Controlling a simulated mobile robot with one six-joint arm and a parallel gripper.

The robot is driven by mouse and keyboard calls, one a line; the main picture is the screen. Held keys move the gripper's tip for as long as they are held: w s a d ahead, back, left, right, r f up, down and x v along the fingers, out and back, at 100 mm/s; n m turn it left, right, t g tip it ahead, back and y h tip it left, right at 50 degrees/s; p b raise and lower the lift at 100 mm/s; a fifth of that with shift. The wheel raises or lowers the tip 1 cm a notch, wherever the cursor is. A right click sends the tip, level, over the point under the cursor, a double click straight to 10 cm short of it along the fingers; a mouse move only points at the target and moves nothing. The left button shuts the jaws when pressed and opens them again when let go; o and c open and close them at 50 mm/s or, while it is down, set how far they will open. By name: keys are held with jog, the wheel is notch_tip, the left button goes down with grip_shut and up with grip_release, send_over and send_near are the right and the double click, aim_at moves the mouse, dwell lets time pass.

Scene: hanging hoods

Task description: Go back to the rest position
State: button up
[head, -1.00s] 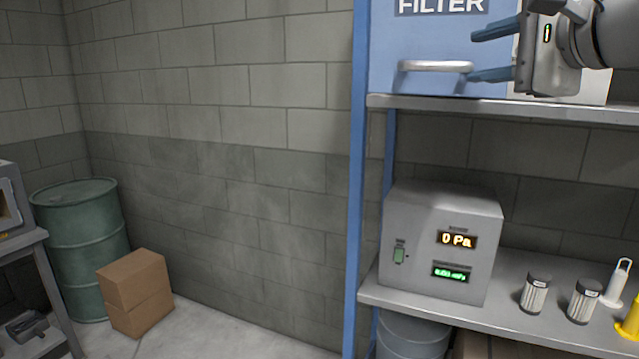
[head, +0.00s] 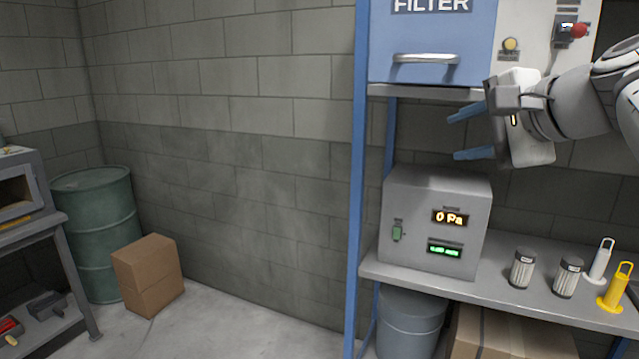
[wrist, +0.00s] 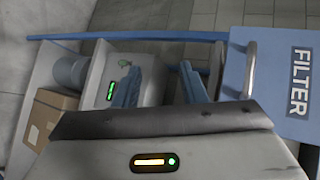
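My gripper (head: 466,134) is in the air at the right of the head view, in front of the blue shelf rack and above the grey meter box. Its two blue fingers point left and stand apart with nothing between them. In the wrist view the fingers of my gripper (wrist: 160,88) also show spread and empty. The blue filter drawer (head: 430,35) with its silver handle (head: 426,58) is above and left of my gripper, and the fingers are apart from it. The drawer also shows at the right of the wrist view (wrist: 275,75).
The grey meter box (head: 436,215) reads 0 Pa on the lower shelf. Two small filter canisters (head: 522,268), (head: 568,278), a white handled tool (head: 600,260) and a yellow one (head: 616,288) stand right of it.

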jog(key=s+a+f+n+g+h, duration=0.1)
jog(key=s+a+f+n+g, duration=0.1)
jog(key=f, duration=1)
jog(key=s+a+f+n+g+h, duration=0.1)
jog(key=s+f+n+g, duration=0.3)
jog(key=f, duration=0.8)
jog(key=s+a+f+n+g+h, duration=0.2)
jog(key=s+f+n, duration=0.5)
jog(key=f, duration=0.5)
jog(key=shift+a+n+g+h, duration=0.35)
jog(key=shift+n+g+h, duration=0.05)
jog(key=shift+g+h, duration=0.2)
jog(key=shift+f, duration=0.1)
